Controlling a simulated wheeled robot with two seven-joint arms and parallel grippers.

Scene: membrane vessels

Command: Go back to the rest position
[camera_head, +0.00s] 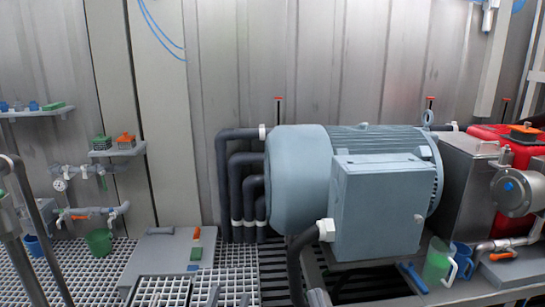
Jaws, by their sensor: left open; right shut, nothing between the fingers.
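Neither of my grippers shows in the head view, and I cannot make out my arms. A large grey-blue motor (300,180) with a box-shaped housing (378,210) fills the middle of the view. Dark pipes (232,180) run down on its left side.
A grey plate (160,262) with orange and green pieces lies on the white grating (85,285). A green bucket (99,242) stands at left. A green cup (437,262) and a blue cup (462,258) stand at lower right. Shelves and valve pipes line the left wall; a dark rail (35,225) stands in front.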

